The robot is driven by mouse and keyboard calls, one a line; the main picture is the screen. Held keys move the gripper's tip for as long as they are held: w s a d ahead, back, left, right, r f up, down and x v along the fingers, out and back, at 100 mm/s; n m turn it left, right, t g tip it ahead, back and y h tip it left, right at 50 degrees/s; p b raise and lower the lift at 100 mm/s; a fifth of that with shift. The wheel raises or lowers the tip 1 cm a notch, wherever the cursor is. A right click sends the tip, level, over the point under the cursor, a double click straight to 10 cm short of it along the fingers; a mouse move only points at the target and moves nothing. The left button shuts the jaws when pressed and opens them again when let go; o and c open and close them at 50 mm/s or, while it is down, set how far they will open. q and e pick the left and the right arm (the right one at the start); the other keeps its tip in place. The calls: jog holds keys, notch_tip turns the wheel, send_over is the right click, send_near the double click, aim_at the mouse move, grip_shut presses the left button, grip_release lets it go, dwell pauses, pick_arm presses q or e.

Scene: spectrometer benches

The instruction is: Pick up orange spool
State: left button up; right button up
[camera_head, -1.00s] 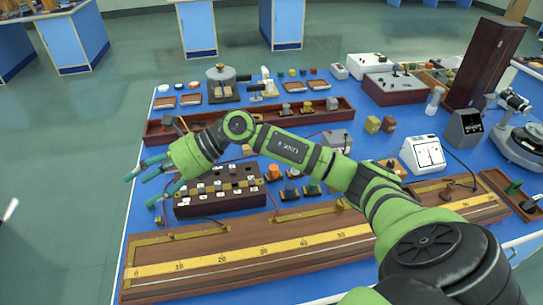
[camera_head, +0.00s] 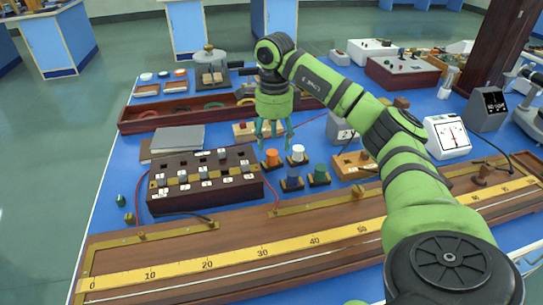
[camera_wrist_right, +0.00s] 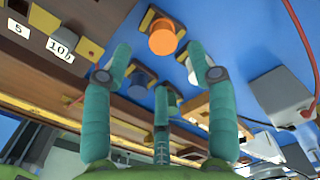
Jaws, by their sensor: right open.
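The orange spool (camera_head: 271,157) stands upright on a small dark base on the blue bench, just right of the dark resistance box. It also shows near the top middle of the right wrist view (camera_wrist_right: 162,40), beyond the spread fingers. My right gripper (camera_head: 272,140) points down just above and behind the orange spool, with its teal fingers apart and empty. In the right wrist view (camera_wrist_right: 160,70) the fingers frame the space short of the spool. A white spool (camera_head: 298,152), a blue spool (camera_head: 291,178) and a green spool (camera_head: 319,174) stand close beside it.
The dark resistance box (camera_head: 205,180) with pegs stands left of the spools. A long wooden scale board (camera_head: 240,245) lies in front. A long wooden tray (camera_head: 150,122) lies behind. A white meter (camera_head: 446,136) stands to the right.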

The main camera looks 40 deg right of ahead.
aim_at(273, 152)
jog(key=shift+f, duration=0.5)
jog(key=f, duration=0.4)
jog(key=shift+w+d+f, duration=0.15)
jog(key=shift+w+f, duration=0.1)
jog(key=shift+w, duration=0.1)
jog(key=shift+f, duration=0.2)
jog(key=c, duration=1)
grip_shut()
pick_arm(q)
jog(key=shift+s+a+r, duration=0.15)
jog(key=shift+s, duration=0.75)
pick_arm(e)
jog(key=shift+r, duration=0.1)
